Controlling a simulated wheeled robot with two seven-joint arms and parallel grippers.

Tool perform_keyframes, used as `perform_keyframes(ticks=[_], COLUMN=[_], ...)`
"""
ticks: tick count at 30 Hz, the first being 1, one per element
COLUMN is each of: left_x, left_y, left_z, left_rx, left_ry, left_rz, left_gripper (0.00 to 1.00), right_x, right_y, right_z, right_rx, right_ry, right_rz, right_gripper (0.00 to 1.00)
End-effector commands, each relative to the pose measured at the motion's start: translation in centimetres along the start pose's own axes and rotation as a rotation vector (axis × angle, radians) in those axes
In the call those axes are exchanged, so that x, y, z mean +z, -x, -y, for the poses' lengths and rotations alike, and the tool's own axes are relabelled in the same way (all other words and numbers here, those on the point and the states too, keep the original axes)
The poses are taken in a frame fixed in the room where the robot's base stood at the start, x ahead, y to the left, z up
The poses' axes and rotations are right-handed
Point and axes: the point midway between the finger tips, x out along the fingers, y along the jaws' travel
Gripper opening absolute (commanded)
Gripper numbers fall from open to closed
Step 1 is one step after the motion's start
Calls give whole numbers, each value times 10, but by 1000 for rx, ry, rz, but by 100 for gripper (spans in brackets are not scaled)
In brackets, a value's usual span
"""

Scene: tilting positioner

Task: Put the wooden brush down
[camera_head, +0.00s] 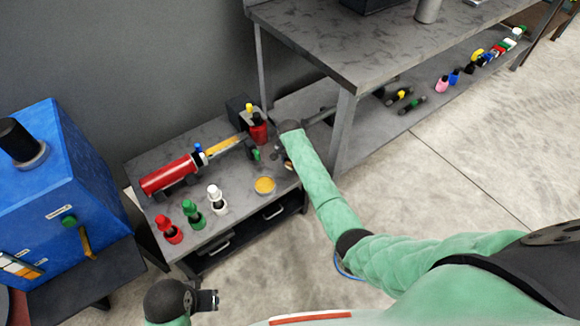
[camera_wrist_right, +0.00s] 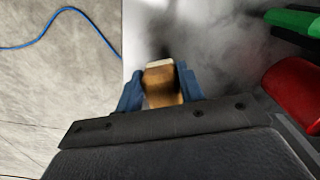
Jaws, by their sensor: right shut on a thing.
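In the right wrist view, my right gripper (camera_wrist_right: 160,88) has its two blue fingers shut on the wooden brush (camera_wrist_right: 163,88), a brown wooden piece with a pale end. A grey surface shows beyond it. In the head view, my right arm reaches to the right end of the low grey table (camera_head: 238,215). The gripper (camera_head: 277,153) there is small and dark, and the brush cannot be made out clearly. My left gripper (camera_head: 209,300) is low in the head view, in front of the table, with nothing visible in it; its jaw gap is unclear.
The low table holds a red cylinder tool (camera_head: 168,175), red (camera_head: 168,229), green (camera_head: 194,214) and white (camera_head: 216,199) bottles, and a yellow-filled dish (camera_head: 264,186). A taller workbench (camera_head: 370,50) stands behind, and a blue machine (camera_head: 55,190) at left. Bare tabletop lies between the bottles and dish.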

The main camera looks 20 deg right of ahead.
Motion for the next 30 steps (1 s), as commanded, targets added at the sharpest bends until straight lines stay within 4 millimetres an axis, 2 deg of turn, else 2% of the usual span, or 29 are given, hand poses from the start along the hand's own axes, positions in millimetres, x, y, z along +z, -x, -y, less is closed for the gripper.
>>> perform_keyframes(ticks=[7,20,21,23,30], left_x=[3,2,2,2,2], left_y=[7,7,7,7,7], left_z=[6,5,5,5,5], left_rx=[-11,-11,-11,-10,-11], left_ry=[8,7,6,6,5], left_rz=[16,16,15,14,14], left_gripper=[36,36,36,36,36], right_x=[0,0,0,0,0], right_y=[-28,-34,-33,-33,-33], right_z=[-1,0,-1,-1,-1], right_rx=[1,0,0,0,0], right_ry=[0,0,0,0,0], right_rz=[0,0,-1,-1,0], right_gripper=[1,1,46,57,60])
